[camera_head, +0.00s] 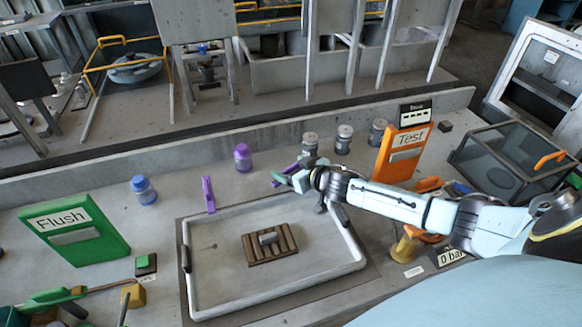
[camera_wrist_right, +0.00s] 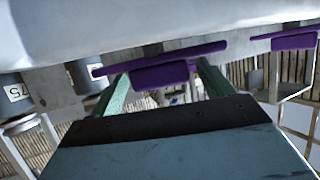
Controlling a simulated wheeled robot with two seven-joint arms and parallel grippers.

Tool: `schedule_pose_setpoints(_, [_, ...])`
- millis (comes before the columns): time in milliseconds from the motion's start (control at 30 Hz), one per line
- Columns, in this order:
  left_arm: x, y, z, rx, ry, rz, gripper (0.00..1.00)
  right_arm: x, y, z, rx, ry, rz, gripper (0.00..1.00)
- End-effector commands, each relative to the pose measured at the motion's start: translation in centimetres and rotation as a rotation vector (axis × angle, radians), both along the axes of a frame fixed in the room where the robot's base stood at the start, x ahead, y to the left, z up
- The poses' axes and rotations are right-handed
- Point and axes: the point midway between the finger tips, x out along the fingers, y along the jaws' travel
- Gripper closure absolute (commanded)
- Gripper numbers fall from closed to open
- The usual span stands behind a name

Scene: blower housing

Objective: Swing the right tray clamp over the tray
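The tray (camera_head: 186,275) is a pale shallow frame on the bench, holding a brown slatted block with a grey part (camera_head: 270,243) in it. The right tray clamp (camera_head: 284,174) is purple, at the tray's far right corner, partly hidden by my right gripper (camera_head: 290,180). It looks slanted in the head view. The left tray clamp (camera_head: 208,194) is purple and stands at the tray's far edge. In the wrist view the green fingers of my right gripper (camera_wrist_right: 163,88) are spread, with the right clamp (camera_wrist_right: 160,74) across the gap between them; contact is unclear. My left gripper is not in view.
A purple-lidded jar (camera_head: 242,158) and a blue jar (camera_head: 144,190) stand behind the tray. Several grey canisters (camera_head: 344,139) and the orange Test box (camera_head: 403,153) stand near my right arm. The green Flush box (camera_head: 75,228) is at left.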

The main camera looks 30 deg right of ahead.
Motion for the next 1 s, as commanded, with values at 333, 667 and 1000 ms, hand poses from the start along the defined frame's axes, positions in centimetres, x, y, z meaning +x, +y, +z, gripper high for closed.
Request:
schedule_pose_setpoints(333, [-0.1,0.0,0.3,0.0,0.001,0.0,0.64,0.1,0.0,0.8,-0.004,-0.005,0.001,0.2])
schedule_pose_setpoints(667, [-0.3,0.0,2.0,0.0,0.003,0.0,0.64,0.1,-0.1,6.9,-0.003,-0.005,0.001,0.2])
schedule_pose_setpoints(1000, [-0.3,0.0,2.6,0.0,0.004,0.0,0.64,0.0,0.0,10.1,-0.002,-0.001,0.0,0.2])
